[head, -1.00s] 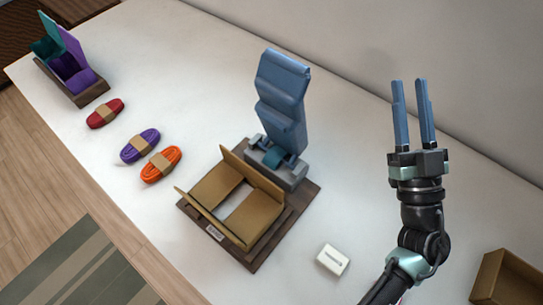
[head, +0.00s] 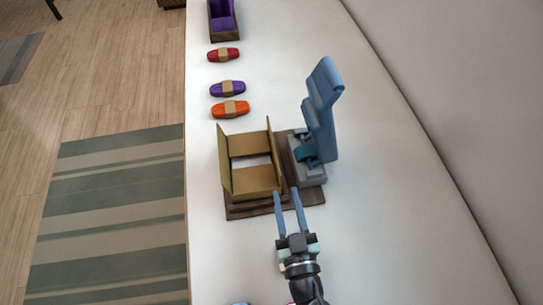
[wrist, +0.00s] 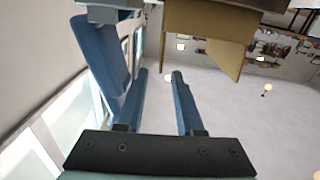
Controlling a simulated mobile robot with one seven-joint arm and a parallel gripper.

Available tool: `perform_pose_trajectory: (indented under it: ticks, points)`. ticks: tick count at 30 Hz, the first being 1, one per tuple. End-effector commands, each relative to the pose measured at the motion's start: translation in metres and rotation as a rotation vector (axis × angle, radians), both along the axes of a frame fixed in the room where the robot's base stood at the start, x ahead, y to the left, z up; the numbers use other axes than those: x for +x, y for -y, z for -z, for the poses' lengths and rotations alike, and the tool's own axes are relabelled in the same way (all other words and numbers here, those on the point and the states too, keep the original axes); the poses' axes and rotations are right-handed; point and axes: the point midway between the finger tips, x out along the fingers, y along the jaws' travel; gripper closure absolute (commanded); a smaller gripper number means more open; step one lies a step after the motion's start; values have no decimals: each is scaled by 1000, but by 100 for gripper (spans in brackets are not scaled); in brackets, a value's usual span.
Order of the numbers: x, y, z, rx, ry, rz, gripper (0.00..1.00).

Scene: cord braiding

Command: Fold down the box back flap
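The open cardboard box (head: 255,179) sits on a dark wooden board (head: 245,212). Two inner flaps lie flat across it with a gap between them. One long flap (head: 224,160) stands up on the left and another (head: 274,155) on the right, beside the blue device; which is the back flap is not marked. My gripper (head: 286,192) has its two blue fingers apart and empty, with tips by the near end of the right flap. In the wrist view the fingers (wrist: 160,73) are apart, with the box (wrist: 208,22) and a flap (wrist: 225,58) beyond them.
The blue device (head: 320,115) stands on a grey base right of the box. Orange (head: 230,109), purple (head: 227,88) and red (head: 223,54) cord bundles lie beyond it, then a purple-lined holder (head: 222,22). The white table (head: 400,210) is clear at right.

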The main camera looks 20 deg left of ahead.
Motion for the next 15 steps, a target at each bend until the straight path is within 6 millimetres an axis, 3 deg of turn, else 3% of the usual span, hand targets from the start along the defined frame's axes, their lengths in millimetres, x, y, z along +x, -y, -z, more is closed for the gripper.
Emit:
perform_pose_trajectory:
  ticks: [5,15]
  points:
    - [13,-10,0,0,0,-4,64]
    - [72,-48,1,0,1,-3,64]
